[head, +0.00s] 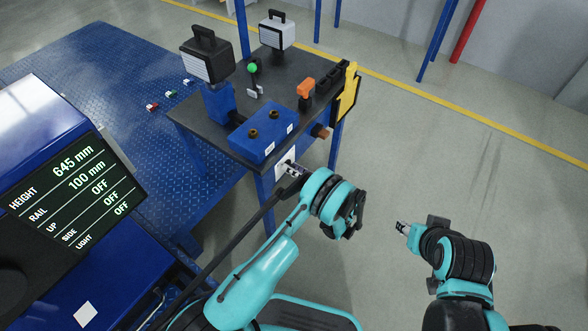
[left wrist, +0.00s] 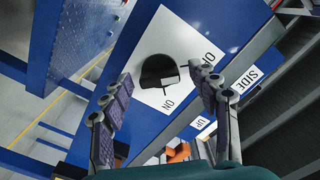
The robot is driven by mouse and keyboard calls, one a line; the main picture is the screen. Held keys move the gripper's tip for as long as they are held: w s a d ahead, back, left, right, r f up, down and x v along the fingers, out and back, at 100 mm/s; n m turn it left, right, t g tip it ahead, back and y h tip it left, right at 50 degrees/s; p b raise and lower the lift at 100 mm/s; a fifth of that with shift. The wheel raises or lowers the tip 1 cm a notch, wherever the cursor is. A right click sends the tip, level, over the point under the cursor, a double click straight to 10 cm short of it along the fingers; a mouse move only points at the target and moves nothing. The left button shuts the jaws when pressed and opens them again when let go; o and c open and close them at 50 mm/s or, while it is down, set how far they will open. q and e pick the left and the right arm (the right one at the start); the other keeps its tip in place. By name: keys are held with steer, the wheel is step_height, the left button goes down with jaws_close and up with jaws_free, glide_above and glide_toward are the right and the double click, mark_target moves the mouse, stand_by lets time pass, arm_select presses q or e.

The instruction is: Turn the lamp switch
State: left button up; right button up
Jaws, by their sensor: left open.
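The lamp switch is a round black knob (left wrist: 158,71) on a white plate (left wrist: 183,38) marked ON and OFF, on a blue panel. In the left wrist view the knob lies ahead of and between the spread fingers of my open left gripper (left wrist: 160,102), with no clear contact. In the head view my left gripper (head: 291,174) is in front of the white plate (head: 284,162) below the table's front edge and hides the knob. My right gripper (head: 403,228) is out over the floor, away from the switch; its finger opening is too small to tell.
A dark table (head: 190,122) carries two lamps (head: 207,58) (head: 277,32), a blue box (head: 262,135) and an orange-topped part (head: 306,87). A screen (head: 75,188) at left reads LIGHT OFF. UP and SIDE labels (left wrist: 254,75) lie right of the switch. Floor at right is clear.

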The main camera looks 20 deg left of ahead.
mark_target(285, 147)
arm_select(q)
step_height(285, 147, up, 10)
stand_by(0.5)
steer(key=shift+d+f, duration=0.1)
